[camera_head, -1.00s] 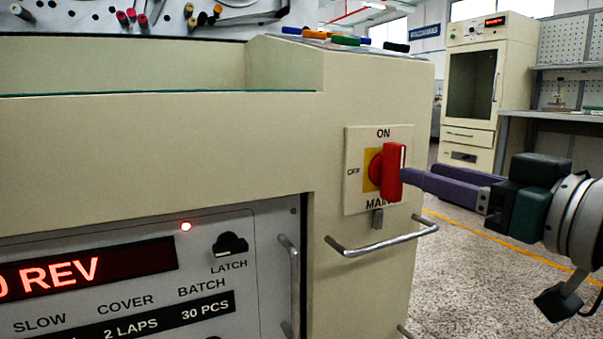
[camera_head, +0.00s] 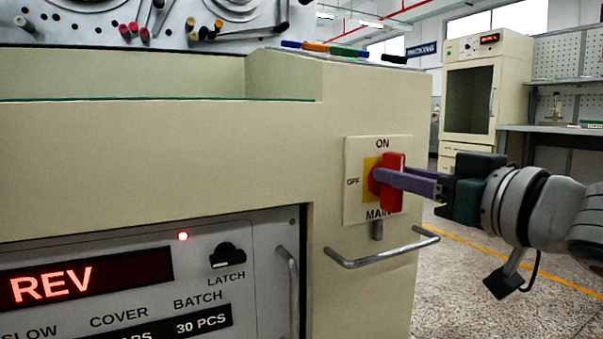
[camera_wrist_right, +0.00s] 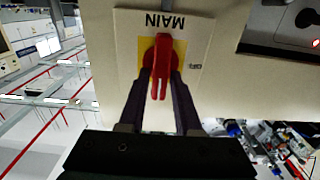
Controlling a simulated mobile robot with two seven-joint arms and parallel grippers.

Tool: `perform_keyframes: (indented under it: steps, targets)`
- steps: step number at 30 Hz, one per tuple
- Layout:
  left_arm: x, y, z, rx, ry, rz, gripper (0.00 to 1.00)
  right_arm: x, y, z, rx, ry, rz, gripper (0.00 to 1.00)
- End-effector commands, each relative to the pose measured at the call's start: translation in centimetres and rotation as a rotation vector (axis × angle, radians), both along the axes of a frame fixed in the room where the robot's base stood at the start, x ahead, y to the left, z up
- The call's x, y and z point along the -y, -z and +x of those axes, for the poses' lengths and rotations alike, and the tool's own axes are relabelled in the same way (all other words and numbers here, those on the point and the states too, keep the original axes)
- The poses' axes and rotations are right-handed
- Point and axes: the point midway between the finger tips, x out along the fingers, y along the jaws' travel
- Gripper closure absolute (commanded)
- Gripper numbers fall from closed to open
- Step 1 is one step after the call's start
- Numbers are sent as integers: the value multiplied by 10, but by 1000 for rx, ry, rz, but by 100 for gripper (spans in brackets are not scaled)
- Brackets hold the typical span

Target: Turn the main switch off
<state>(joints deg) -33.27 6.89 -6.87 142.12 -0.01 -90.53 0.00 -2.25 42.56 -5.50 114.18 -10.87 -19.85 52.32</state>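The main switch (camera_head: 393,200) has a red handle on a yellow plate, set in a cream panel marked ON at the top, OFF at the left and MAIN below. The handle stands upright, in line with ON. It also shows in the right wrist view (camera_wrist_right: 162,48), upside down. My right gripper (camera_head: 386,178) reaches in from the right with its purple fingers on either side of the handle. In the right wrist view the fingers look slightly apart from it, so the gripper appears open around it. My left gripper is not in view.
A metal bar handle (camera_head: 383,248) sticks out just below the switch. A control panel (camera_head: 255,240) with a lit red lamp (camera_head: 183,237) and a red display (camera_head: 80,280) is at the lower left. Floor (camera_head: 470,300) is clear at the right.

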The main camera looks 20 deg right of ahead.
Motion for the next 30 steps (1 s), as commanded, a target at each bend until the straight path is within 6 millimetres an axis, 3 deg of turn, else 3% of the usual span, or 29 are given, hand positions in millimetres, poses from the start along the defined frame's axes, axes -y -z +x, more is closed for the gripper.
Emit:
perform_keyframes:
  steps: [1,8,22,30]
  targets:
    - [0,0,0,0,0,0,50,0,0,0,0,0,0,74]
    - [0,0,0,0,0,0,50,0,0,0,0,0,0,100]
    - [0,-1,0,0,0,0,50,0,0,0,1,-1,-8,100]
    - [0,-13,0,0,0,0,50,-1,-3,0,8,0,-104,100]
